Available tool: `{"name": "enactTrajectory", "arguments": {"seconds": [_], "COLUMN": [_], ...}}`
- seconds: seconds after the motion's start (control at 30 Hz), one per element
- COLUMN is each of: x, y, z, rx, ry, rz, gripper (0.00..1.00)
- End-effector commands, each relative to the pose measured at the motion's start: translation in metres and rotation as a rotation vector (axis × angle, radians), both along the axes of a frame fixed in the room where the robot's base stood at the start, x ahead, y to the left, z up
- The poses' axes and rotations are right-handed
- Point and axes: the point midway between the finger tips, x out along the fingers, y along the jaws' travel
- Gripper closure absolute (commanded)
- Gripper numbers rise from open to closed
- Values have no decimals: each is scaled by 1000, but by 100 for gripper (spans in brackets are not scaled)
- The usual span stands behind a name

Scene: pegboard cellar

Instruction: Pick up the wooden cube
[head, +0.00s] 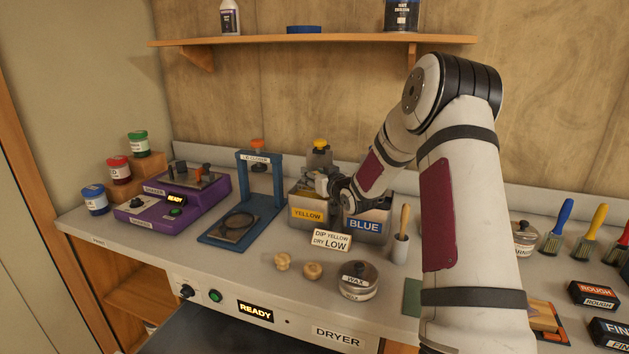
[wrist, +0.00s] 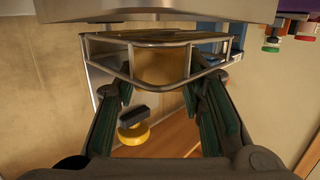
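My gripper (head: 338,190) is low over the bins in the head view, by the front of the yellow-labelled bin (head: 307,214) and blue-labelled bin (head: 364,225). A metal wire frame (wrist: 106,58) lies at and beyond the fingertips. A tan, wood-coloured block-like face (wrist: 160,68) shows inside the frame; I cannot tell surely that it is the wooden cube. In the head view my gripper and the bins hide this spot.
A blue press stand (head: 275,190) stands left of the bins, with a purple machine (head: 175,205) beyond. A shelf (head: 330,41) hangs above.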

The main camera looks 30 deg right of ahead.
Motion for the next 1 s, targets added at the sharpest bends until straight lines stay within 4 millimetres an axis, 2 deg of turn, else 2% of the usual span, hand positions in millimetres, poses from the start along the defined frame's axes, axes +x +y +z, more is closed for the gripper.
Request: {"name": "enactTrajectory", "arguments": {"seconds": [0.27, 0.37, 0.4, 0.53, 0.57, 0.77, 1.0], "x": [3, 3, 3, 3, 3, 3, 3], "y": [0, -1, -1, -1, -1, -1, -1], "z": [0, 0, 0, 0, 0, 1, 18], "rx": [0, 0, 0, 0, 0, 0, -2], "ry": [0, 0, 0, 0, 0, 0, -3], "rz": [0, -1, -1, -1, -1, -1, -1], "gripper": [63, 86, 89, 90, 93, 93, 93]}}
